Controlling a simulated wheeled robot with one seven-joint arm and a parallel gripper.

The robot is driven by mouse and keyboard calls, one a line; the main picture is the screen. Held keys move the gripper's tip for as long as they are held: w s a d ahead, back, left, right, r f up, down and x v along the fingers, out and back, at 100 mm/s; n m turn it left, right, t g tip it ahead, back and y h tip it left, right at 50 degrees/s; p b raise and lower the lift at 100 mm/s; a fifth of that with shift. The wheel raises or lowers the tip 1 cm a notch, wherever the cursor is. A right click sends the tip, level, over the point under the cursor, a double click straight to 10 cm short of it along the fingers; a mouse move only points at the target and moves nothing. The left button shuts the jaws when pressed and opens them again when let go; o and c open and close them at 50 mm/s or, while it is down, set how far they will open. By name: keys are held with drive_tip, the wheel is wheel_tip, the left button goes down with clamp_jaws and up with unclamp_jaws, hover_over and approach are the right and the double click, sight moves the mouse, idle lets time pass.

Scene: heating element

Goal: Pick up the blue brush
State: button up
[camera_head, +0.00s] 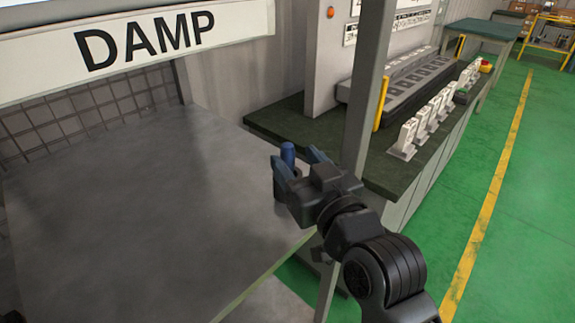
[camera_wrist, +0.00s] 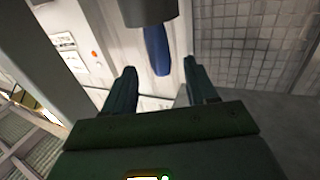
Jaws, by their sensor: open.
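The blue brush (camera_head: 288,153) stands upright near the right edge of the grey table (camera_head: 130,215) in the head view, its lower part partly hidden by my gripper. In the wrist view, which looks upside down, its blue handle (camera_wrist: 157,52) comes out of a dark grey cylinder (camera_wrist: 148,12); I cannot tell whether that is its base or a holder. My gripper (camera_head: 294,158) is open at the brush. In the wrist view the handle shows between the two fingertips (camera_wrist: 160,68), with a gap on each side. Whether it lies fully within the jaws is unclear.
A grey post (camera_head: 366,100) rises just beyond my gripper. Behind it is a dark green bench (camera_head: 385,175) with white devices (camera_head: 404,140). A DAMP sign (camera_head: 140,45) hangs over the table. The rest of the tabletop is bare.

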sight(291, 155)
drive_tip(key=x, duration=0.4)
drive_tip(key=shift+p, duration=0.4)
drive_tip(key=shift+c, duration=0.2)
drive_tip(key=c, duration=1)
